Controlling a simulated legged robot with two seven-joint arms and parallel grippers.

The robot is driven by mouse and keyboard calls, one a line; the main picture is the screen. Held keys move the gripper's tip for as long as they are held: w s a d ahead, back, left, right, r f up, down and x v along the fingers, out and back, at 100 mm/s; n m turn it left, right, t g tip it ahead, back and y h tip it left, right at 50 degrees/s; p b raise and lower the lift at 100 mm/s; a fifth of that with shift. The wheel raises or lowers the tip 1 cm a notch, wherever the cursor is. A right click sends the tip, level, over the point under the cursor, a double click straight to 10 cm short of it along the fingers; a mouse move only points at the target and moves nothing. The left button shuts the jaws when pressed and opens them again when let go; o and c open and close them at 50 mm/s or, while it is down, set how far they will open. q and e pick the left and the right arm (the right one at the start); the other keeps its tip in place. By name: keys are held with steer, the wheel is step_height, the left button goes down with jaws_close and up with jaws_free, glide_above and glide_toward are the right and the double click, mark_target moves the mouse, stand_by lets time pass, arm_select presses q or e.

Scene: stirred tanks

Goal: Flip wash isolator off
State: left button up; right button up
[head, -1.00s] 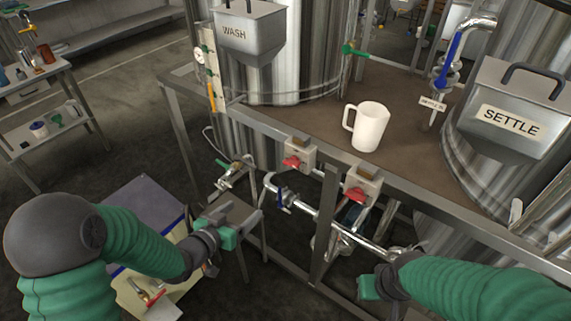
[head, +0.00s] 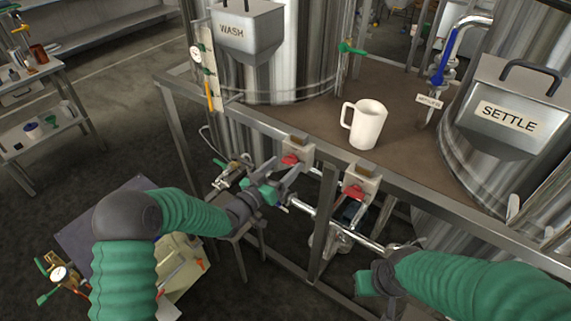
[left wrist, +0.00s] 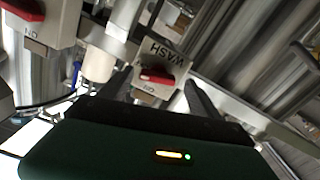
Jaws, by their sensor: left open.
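The wash isolator (head: 296,153) is a small grey box with a red rotary handle (head: 290,160) on the front rail of the platform. In the left wrist view it appears upside down, with a WASH label, an ON mark and the red handle (left wrist: 157,77). My left gripper (head: 288,177) is just below and in front of it, open. In the left wrist view its dark fingers (left wrist: 160,88) lie on either side of the isolator's face; I cannot tell if they touch it. My right gripper (head: 367,283) is low at the right; its jaws are not clear.
A second red-handled isolator (head: 360,186) sits to the right on the same rail. A white mug (head: 366,125) stands on the platform (head: 310,118) above. Pipework with valves runs below the rail. A SETTLE hopper (head: 508,112) is at the right, a WASH hopper (head: 248,35) at upper left.

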arm_select(q)
steer(key=shift+w+d, duration=0.3)
steer(key=shift+w, duration=0.1)
steer(key=shift+w+d, duration=0.15)
steer(key=shift+d, duration=0.15)
steer(key=shift+a, duration=0.1)
steer(key=c, duration=1.3)
steer(key=m+b, duration=0.1)
steer(key=b, duration=0.2)
steer(key=shift+f+m, duration=0.4)
steer(key=shift+c, duration=0.4)
steer(key=shift+r+m+b, duration=0.1)
steer(key=shift+m+b, duration=0.2)
steer(key=shift+m, duration=0.2)
steer(key=shift+r, duration=0.25)
steer(key=o, duration=1.4)
